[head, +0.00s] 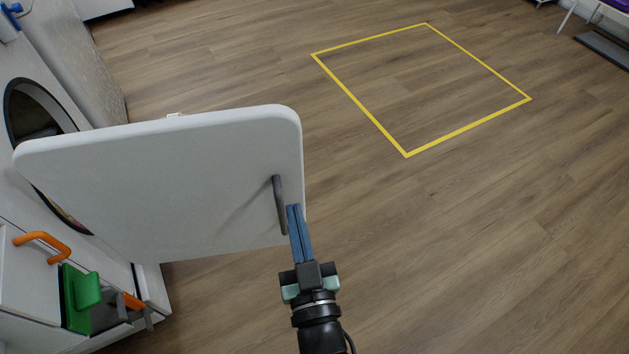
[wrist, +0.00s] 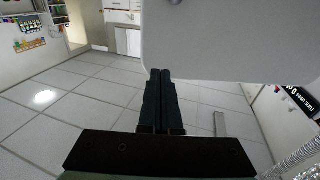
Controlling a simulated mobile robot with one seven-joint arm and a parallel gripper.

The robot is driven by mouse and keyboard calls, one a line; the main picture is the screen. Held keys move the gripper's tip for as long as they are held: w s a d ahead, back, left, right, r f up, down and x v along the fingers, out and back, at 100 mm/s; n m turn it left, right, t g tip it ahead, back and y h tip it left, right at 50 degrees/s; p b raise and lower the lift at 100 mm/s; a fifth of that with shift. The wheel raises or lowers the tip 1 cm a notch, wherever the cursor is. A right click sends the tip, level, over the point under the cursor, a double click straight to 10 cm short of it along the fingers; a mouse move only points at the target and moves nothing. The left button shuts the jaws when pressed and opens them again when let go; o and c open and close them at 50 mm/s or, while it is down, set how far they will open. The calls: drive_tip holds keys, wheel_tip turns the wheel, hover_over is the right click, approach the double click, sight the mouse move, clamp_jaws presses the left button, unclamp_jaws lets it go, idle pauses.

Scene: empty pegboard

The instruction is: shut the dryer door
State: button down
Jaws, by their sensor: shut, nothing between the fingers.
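The dryer door (head: 160,180) is a white rounded panel standing open, out from the dryer (head: 40,190) at the left of the head view. A dark vertical bar handle (head: 279,205) is on the door near its free edge. Part of the round drum opening (head: 35,105) shows behind the door. My gripper (head: 293,208) is shut and empty, its blue fingertips close to the handle and the door's free edge. I cannot tell whether they touch. In the wrist view the door (wrist: 235,40) fills the upper right, in front of my shut fingers (wrist: 161,75).
Below the door at left are an orange handle (head: 42,243), a green part (head: 80,298) and a white cabinet front. The wood floor (head: 450,230) to the right is clear, with a yellow taped square (head: 406,154) on it. A table stands at the far top right.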

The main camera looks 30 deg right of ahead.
wheel_tip(320, 180, down, 5)
drive_tip(key=s+d, duration=0.2)
drive_tip(key=b, duration=0.3)
approach(299, 165)
drive_tip(key=shift+g+h, duration=0.3)
drive_tip(key=x, duration=0.6)
drive_tip(key=shift+w+a+r, duration=0.15)
drive_tip(key=shift+w+r, duration=0.15)
drive_tip(key=shift+w, duration=0.15)
drive_tip(key=shift+w, duration=0.1)
